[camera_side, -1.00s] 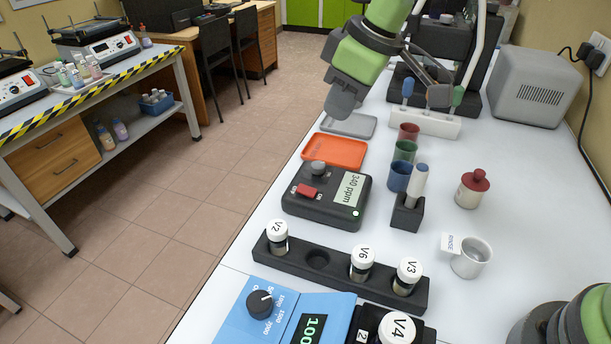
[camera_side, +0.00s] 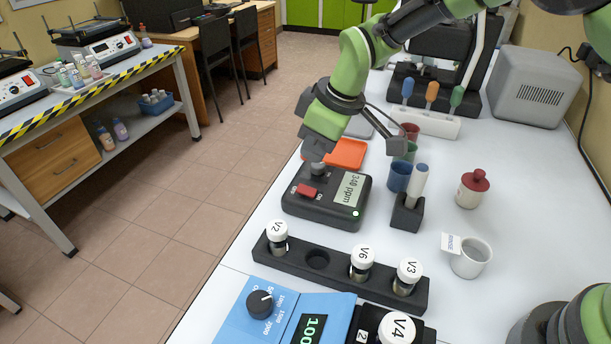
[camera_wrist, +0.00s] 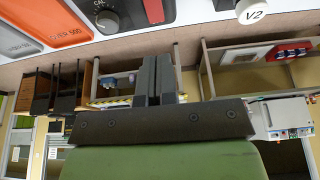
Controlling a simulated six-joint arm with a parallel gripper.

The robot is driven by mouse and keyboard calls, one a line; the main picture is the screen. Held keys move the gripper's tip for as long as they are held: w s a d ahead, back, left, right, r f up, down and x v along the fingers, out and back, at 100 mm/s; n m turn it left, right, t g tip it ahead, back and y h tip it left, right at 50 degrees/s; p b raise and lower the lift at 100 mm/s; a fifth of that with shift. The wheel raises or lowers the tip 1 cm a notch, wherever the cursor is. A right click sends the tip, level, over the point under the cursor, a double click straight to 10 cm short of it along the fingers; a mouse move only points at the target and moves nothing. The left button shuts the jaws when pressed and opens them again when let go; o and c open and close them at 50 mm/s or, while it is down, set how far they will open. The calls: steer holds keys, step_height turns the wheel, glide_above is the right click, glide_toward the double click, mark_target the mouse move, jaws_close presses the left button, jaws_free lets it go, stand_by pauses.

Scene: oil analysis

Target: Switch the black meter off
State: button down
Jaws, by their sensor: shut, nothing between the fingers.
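The black meter (camera_side: 325,212) sits on the white bench in the side view. My gripper (camera_side: 314,156) is shut and empty, just above the knob end of the meter; contact cannot be told. In the wrist view my gripper's fingers (camera_wrist: 153,60) are together, pointing toward the red switch (camera_wrist: 153,10) at the top edge.
An orange tray (camera_side: 349,152) lies behind the meter. Colored cups (camera_side: 398,177) and a black holder (camera_side: 407,214) stand to its right. A black rack (camera_side: 335,272) with vials V2, V6 and V3 is in front. A blue device (camera_side: 277,316) is nearer still.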

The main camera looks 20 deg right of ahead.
mark_target(300, 189)
steer(key=x, duration=0.7)
steer(key=shift+s+d+f, duration=0.15)
steer(key=shift+s+d, duration=0.15)
